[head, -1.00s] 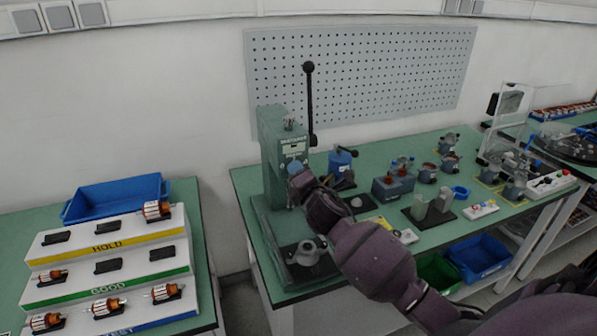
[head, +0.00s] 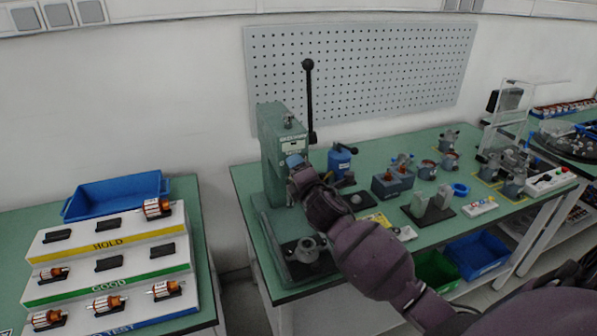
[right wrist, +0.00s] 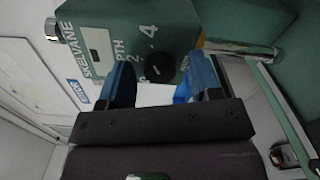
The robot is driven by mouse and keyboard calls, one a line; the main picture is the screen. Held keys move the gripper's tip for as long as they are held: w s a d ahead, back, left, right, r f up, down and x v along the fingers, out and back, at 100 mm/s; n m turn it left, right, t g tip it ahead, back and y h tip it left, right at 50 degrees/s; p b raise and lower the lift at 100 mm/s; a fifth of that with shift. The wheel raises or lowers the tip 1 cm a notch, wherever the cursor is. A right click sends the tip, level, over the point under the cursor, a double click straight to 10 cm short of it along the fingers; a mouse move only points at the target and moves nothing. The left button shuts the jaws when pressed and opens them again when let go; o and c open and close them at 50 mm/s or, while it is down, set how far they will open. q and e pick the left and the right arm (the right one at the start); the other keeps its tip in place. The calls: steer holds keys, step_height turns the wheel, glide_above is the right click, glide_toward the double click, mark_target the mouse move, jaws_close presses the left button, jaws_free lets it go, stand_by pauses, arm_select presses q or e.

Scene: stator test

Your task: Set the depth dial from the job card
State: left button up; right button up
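The depth dial is a small black knob (right wrist: 160,67) on the green press head (right wrist: 120,22), with the numbers 2, 3 and 4 printed around it. The knob's exact setting is too dark to read. My right gripper (right wrist: 161,82) is open. Its two blue fingers stand on either side of the knob, with gaps visible. In the head view my right gripper (head: 294,164) is in front of the green press (head: 270,150) and covers the dial. A yellow card-like piece (head: 377,219) lies on the bench, partly behind my arm; its writing is unreadable. My left gripper is out of view.
The press has a tall black lever (head: 309,100). A blue-topped device (head: 340,160), a grey block with copper parts (head: 392,183) and several motor housings stand to the right on the green bench (head: 350,143). A stepped rack (head: 105,262) stands on the left table.

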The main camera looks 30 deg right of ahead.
steer(key=v, duration=1.1)
steer(key=shift+b, duration=0.4)
steer(key=shift+w, duration=0.1)
